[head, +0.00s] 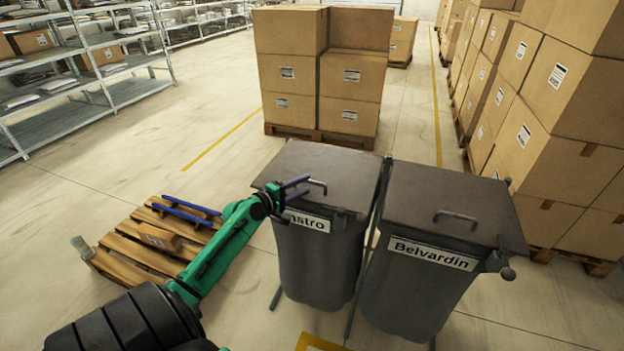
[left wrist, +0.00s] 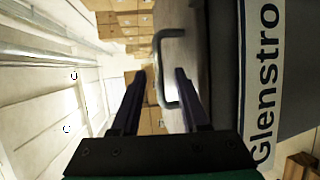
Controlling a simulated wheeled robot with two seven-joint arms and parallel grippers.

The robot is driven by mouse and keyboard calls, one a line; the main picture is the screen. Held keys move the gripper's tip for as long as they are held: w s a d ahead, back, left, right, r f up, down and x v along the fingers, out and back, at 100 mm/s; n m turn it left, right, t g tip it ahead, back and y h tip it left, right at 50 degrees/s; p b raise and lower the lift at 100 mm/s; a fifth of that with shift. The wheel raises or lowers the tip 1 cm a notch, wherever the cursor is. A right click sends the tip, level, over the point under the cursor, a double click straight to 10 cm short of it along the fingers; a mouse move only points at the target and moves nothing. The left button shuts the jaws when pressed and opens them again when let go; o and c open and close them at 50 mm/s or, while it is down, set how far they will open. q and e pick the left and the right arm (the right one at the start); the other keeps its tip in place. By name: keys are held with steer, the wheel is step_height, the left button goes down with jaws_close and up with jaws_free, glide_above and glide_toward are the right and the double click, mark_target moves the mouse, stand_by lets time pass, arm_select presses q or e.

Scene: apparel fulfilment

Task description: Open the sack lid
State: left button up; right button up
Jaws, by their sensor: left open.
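Two dark grey bins stand side by side, both lids down. The left bin's lid (head: 322,165) has a bent bar handle (head: 319,183) near its left front edge. Its label (head: 308,221) is partly covered in the head view but reads "Glenstro" in the left wrist view (left wrist: 264,85). The right bin's lid (head: 450,200) has a similar handle and a "Belvardin" label (head: 433,253). My left gripper (head: 308,184) is open at the left lid's handle. In the left wrist view the handle (left wrist: 158,70) runs between the fingers (left wrist: 161,73); contact cannot be told. My right gripper is out of view.
A low pallet (head: 130,255) with a small box and blue bars lies left of the bins. Stacked cartons (head: 322,80) stand behind them, and a tall carton wall (head: 560,130) is at right. Shelving (head: 90,60) is at far left. Floor between is clear.

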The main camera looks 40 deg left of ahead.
mark_target(311, 182)
arm_select(q)
steer(key=x, duration=0.4)
steer(key=shift+d, duration=0.1)
jaws_close()
stand_by(1.3)
